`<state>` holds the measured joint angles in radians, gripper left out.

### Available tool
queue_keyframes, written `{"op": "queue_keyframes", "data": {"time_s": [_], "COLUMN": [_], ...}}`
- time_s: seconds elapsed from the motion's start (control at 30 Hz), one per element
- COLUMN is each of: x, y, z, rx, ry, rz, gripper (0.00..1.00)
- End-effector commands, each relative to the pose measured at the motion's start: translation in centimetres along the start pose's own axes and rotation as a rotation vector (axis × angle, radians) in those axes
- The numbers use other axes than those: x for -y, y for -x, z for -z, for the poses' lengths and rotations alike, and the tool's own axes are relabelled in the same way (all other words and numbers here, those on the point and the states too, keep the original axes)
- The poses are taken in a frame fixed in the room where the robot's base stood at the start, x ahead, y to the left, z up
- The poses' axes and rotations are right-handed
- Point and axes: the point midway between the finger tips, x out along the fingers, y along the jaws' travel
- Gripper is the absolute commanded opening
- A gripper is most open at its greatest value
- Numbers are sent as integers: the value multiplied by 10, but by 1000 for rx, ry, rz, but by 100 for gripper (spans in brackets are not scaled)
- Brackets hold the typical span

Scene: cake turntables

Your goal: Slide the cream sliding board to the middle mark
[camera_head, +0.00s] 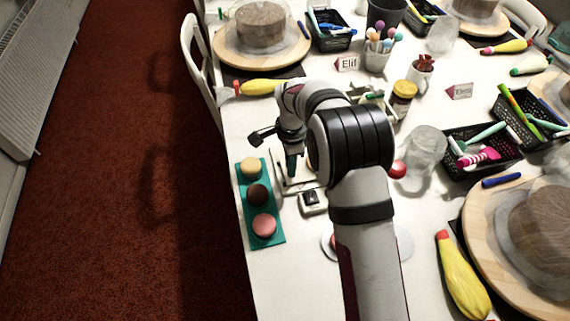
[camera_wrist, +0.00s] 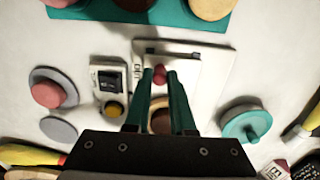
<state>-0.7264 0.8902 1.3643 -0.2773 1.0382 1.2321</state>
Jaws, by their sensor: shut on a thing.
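The cream sliding board (camera_wrist: 187,64) lies flat on the white table in the wrist view, with a small red knob (camera_wrist: 159,76) on it. My gripper (camera_wrist: 160,74) is shut on the red knob, a green finger on each side.
A teal tray (camera_head: 274,212) with three macarons lies left of the board. A small device (camera_head: 313,202) stands close by. A red button (camera_wrist: 47,94) and a teal round knob (camera_wrist: 246,124) flank the board in the wrist view. A jar (camera_head: 403,97) stands beyond.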

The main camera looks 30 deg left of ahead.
Motion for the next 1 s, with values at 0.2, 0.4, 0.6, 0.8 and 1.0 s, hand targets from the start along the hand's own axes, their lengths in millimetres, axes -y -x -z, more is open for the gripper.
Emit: {"op": "queue_keyframes", "data": {"time_s": [0.2, 0.4, 0.6, 0.8, 1.0], "x": [1, 1, 1, 1, 2], "y": [1, 1, 1, 1, 2], "z": [20, 36, 53, 70, 87], "rx": [-1, -1, -1, -1, -2], "ry": [-2, -2, -1, -1, -1], "rz": [4, 4, 5, 5, 6], "gripper": [0, 0, 0, 0, 0]}}
